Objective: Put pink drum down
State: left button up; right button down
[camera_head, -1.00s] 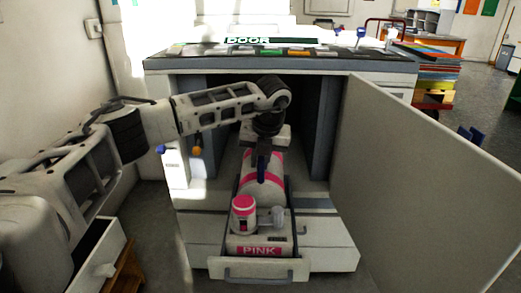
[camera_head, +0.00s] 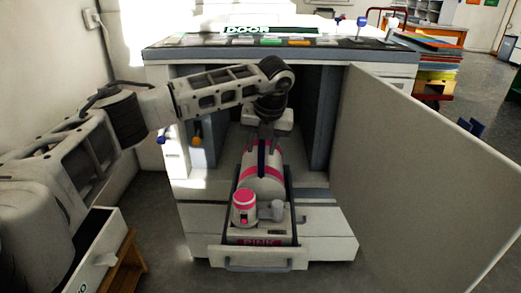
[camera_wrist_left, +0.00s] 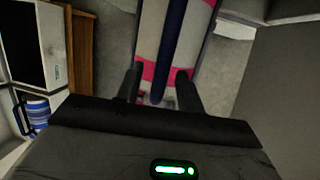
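The pink drum (camera_head: 262,172) is a white cylinder with pink bands and a dark blue bar along its top. It lies in the open drawer (camera_head: 262,259) labelled PINK. My left gripper (camera_head: 269,142) is above the far part of the drum, with its two fingers apart. In the left wrist view, the drum (camera_wrist_left: 191,35) and its blue bar (camera_wrist_left: 170,40) are beyond the open fingers (camera_wrist_left: 158,85). A gap shows between the fingers and the bar. My right gripper is not in view.
A small white jar with a pink lid (camera_head: 244,207) and a grey cup (camera_head: 276,210) stand at the drawer's front. A large open door panel (camera_head: 425,180) bounds the right side. A cabinet top (camera_head: 285,52) overhangs behind. Another open drawer (camera_head: 100,250) is at lower left.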

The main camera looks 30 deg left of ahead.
pick_arm(q)
jog(key=p+v, duration=0.1)
jog(key=v, duration=0.8)
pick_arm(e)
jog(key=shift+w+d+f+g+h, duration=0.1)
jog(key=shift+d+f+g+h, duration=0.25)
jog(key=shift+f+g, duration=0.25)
